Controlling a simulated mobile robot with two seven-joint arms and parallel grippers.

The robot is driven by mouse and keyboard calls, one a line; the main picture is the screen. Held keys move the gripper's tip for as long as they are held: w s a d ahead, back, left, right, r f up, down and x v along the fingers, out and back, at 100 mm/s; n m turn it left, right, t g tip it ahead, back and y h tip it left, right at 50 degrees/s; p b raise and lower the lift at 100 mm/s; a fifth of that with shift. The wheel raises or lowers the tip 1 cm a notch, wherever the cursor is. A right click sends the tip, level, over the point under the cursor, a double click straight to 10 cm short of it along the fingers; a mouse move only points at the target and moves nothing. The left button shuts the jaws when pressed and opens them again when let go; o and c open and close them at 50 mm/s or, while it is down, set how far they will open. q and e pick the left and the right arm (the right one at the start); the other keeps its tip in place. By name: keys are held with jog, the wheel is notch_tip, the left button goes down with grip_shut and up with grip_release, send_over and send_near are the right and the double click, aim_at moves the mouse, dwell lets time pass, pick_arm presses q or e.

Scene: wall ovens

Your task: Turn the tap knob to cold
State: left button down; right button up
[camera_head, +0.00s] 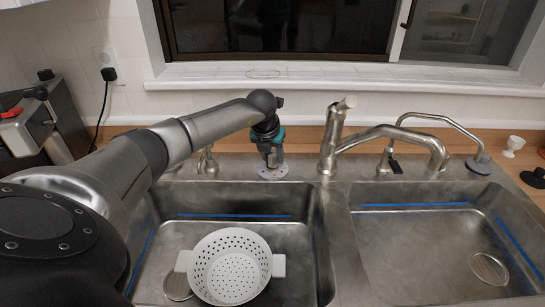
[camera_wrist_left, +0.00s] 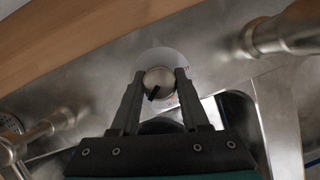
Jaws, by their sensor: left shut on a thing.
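The tap knob (camera_wrist_left: 158,80) is a round metal knob with a black pointer mark, in the middle of the left wrist view. The pointer is turned to the lower left there. A pale round dial plate (camera_wrist_left: 166,57) with small red marks lies behind it; it also shows on the sink's back ledge in the head view (camera_head: 272,174). My left gripper (camera_wrist_left: 158,78) is shut on the knob, with one finger on each side. In the head view my left gripper (camera_head: 272,160) reaches down to the dial. My right gripper is not in view.
A metal tap (camera_head: 330,140) stands to the right of the dial, with a thinner curved spout (camera_head: 440,122) further right. A small metal fitting (camera_head: 207,160) stands to the left. A white colander (camera_head: 232,268) sits in the left basin. The right basin (camera_head: 420,255) holds no dishes.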

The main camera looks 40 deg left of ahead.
pick_arm(q)
jog(key=shift+m, duration=0.6)
jog(key=shift+h, duration=0.3)
jog(key=shift+r, duration=0.1)
jog(key=shift+c, duration=2)
grip_release()
jog(key=p+v, duration=0.1)
jog(key=v, duration=1.4)
jog(key=shift+s, duration=0.3)
jog(key=shift+r, duration=0.1)
